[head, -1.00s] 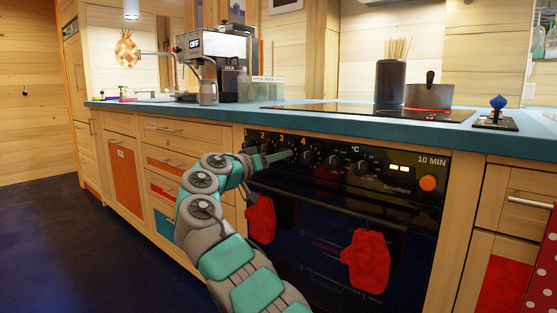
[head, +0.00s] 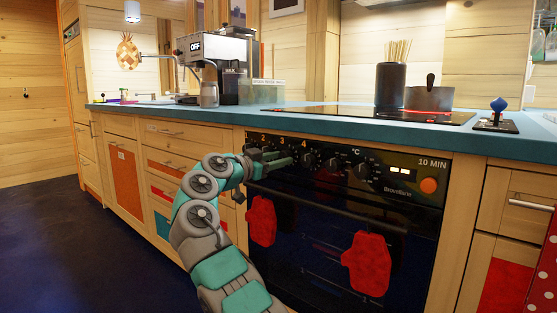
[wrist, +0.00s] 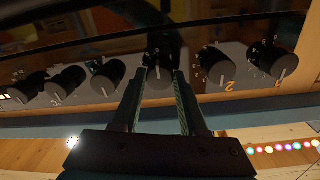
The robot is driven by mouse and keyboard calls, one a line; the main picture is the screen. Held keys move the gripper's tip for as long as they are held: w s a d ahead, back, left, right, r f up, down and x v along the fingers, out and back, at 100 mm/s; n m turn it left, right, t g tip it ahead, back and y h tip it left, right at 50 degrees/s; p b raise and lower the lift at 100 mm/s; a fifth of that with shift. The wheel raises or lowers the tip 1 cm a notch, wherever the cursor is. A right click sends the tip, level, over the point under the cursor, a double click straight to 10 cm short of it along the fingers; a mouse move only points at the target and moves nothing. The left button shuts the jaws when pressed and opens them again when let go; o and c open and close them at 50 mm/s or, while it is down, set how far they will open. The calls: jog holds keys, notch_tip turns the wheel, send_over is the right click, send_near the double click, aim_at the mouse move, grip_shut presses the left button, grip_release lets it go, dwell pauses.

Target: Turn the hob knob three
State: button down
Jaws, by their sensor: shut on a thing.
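Hob knob three (wrist: 160,62) is a dark round knob with a white pointer line. In the wrist view it lies between the two fingers of my gripper (wrist: 158,78), which is shut on it. The pointer line points straight down in that view. Knob two (wrist: 216,66), beside a yellow 2, and knob one (wrist: 266,62) are to its right. Knob four (wrist: 107,78) is to its left. In the head view my gripper (head: 286,160) is at the panel below the yellow 3 and hides knob three.
Red oven mitts (head: 365,263) hang on the black oven (head: 315,235) below the panel. A coffee machine (head: 212,50) is at the left. The floor left is clear.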

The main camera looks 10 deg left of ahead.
dwell(0.4)
jog(key=shift+c, duration=2.2)
grip_release()
jog(key=v, duration=0.7)
jog(key=shift+s+a, duration=0.2)
jog(key=shift+s, duration=0.15)
